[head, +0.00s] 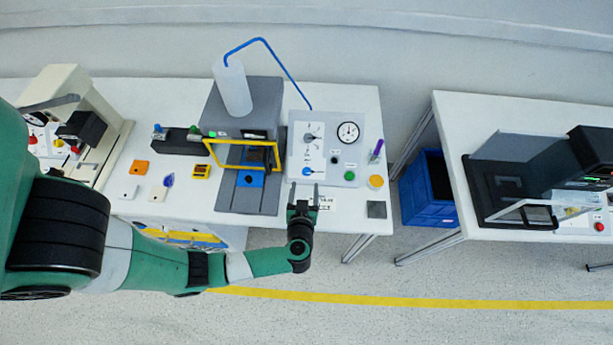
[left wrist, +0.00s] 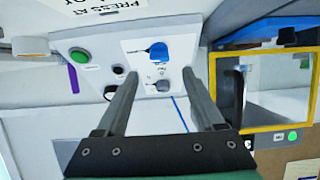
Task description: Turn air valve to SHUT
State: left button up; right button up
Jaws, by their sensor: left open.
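A light grey control panel (head: 336,172) on the table carries a blue rotary knob (head: 307,171) low on its white label plate and a grey knob (head: 309,138) above it. The plate's labels are too small to read, so I cannot tell which knob is the air valve. My left gripper (head: 304,189) is open and empty at the panel's front edge, just short of the blue knob. In the left wrist view the blue knob (left wrist: 157,52) and the grey knob (left wrist: 162,82) show between the spread fingers, apart from them. My right gripper is not in view.
The panel also has a gauge (head: 348,131) and a green button (head: 350,175). A press with a yellow frame (head: 277,136) stands close on the left. A yellow button (head: 376,182) and a purple-topped item (head: 378,146) are on the right.

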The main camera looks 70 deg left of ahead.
aim_at(307, 173)
pick_arm(q)
jog(key=b+x, duration=0.1)
jog(key=x, duration=0.4)
jog(key=shift+w+a+f+b, duration=0.1)
jog(key=shift+a+f+b, duration=0.15)
jog(key=shift+b, duration=0.1)
jog(key=shift+w+a+f, duration=0.1)
jog(key=shift+w+a, duration=0.2)
jog(key=shift+a, duration=0.2)
jog(key=shift+c, duration=0.2)
grip_shut()
